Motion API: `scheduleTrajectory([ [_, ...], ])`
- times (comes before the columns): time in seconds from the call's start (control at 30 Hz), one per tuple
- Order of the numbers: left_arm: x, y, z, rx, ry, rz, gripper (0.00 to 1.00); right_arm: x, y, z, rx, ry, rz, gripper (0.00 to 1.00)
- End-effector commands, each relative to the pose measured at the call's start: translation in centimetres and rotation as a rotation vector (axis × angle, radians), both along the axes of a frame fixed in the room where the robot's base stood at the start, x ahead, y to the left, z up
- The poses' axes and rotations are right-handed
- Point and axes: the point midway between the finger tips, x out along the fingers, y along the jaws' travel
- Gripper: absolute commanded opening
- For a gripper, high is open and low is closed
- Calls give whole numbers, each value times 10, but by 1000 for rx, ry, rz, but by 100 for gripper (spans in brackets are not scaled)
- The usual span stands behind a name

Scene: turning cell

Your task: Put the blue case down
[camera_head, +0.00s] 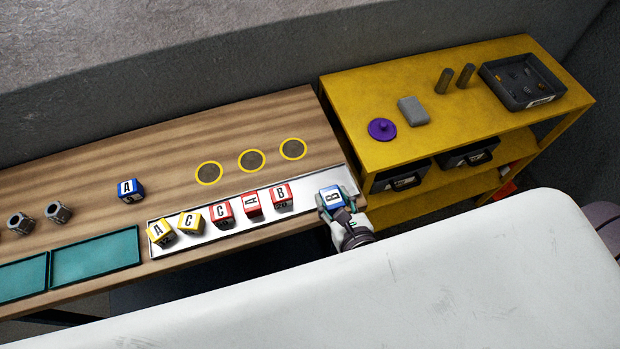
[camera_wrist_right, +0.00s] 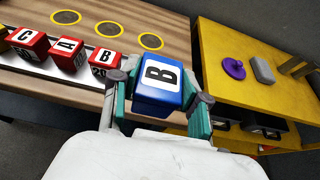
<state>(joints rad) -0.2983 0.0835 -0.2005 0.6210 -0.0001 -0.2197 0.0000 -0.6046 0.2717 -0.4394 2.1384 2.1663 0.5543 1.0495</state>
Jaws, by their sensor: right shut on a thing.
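The blue case (camera_head: 331,196) has a white label with a black B. It also shows large in the right wrist view (camera_wrist_right: 160,88). My right gripper (camera_head: 338,203) is shut on it, with one finger on each side in the right wrist view. In the head view the case is over the right end of the white tray (camera_head: 345,178); I cannot tell whether it touches the tray. My left gripper is not in view.
Red cases (camera_head: 281,196) and yellow cases (camera_head: 191,222) stand in the tray. Three yellow-ringed dark circles (camera_head: 251,160) lie behind it. Teal trays (camera_head: 95,258) and metal parts (camera_head: 58,212) are at the left. A yellow shelf unit (camera_head: 440,140) stands at the right.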

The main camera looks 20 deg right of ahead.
Motion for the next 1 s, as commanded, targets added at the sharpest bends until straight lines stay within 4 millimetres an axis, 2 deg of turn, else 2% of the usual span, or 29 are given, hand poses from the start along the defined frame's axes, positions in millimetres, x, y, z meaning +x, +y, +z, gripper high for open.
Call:
scheduleTrajectory([
  [0.03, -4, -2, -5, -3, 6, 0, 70, 14, 2, -8, 1, -6, 0, 5],
  [0.2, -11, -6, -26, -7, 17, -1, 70, 53, 10, -35, -1, -8, 0, 5],
  [0.4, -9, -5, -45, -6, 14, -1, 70, 87, 17, -56, 1, -5, 0, 5],
  [0.67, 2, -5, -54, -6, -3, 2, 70, 97, 19, -66, 1, -2, 1, 5],
  [0.9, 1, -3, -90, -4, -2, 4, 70, 96, 18, -97, 0, -2, 1, 5],
  [1.0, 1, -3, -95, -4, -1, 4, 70, 96, 18, -101, 0, -2, 1, 5],
])
